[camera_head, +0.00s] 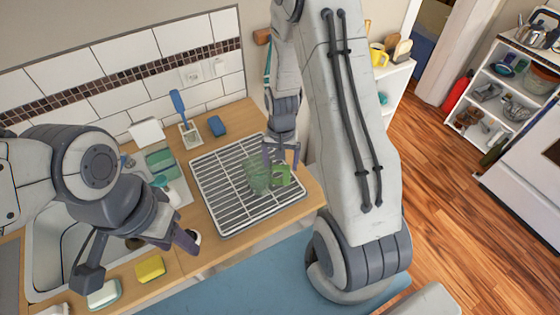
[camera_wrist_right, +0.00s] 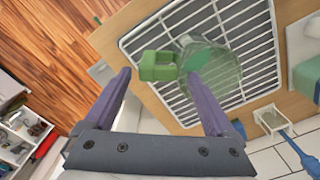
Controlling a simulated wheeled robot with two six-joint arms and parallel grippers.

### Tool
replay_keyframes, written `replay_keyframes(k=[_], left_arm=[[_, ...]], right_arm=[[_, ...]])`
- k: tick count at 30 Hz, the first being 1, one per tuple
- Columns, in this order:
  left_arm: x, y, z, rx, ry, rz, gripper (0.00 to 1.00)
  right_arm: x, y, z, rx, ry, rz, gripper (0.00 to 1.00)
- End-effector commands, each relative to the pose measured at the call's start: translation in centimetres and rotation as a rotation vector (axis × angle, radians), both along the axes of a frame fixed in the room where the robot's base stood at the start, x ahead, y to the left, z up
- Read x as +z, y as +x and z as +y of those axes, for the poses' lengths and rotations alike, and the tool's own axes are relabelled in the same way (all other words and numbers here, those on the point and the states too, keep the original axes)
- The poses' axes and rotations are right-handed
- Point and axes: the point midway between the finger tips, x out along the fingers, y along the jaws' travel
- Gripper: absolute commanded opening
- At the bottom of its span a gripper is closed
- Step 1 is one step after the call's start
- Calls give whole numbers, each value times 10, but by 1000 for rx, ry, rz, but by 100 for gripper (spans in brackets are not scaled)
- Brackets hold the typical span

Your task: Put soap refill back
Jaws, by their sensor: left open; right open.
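The soap refill looks like a clear green container (camera_head: 257,174) with a bright green cap-like part (camera_head: 281,175). It lies on the dish rack (camera_head: 224,214), and the same container (camera_wrist_right: 218,75) and green part (camera_wrist_right: 158,66) show in the right wrist view. My right gripper (camera_head: 281,157) is open over the rack, close to the green part. In the right wrist view its fingers (camera_wrist_right: 158,78) are spread, with the green part between the tips in the picture; contact cannot be told.
A yellow sponge (camera_head: 150,268) and a soap bar on a dish (camera_head: 104,294) lie on the front counter edge. A blue brush (camera_head: 179,106) stands in a holder behind the rack, beside a blue sponge (camera_head: 217,126). The tiled wall bounds the back.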

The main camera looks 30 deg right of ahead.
Motion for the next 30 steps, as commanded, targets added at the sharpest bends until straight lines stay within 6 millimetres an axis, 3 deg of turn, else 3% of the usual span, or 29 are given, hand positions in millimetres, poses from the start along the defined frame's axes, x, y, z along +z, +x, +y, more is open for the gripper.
replay_keyframes(k=[22, 30], left_arm=[[23, 0, 0, 2, 0, 0, 50], [24, 0, 0, 2, 0, 0, 50]], right_arm=[[28, 0, 0, 0, 0, 0, 90], [29, -1, 0, 0, 0, 0, 90]])
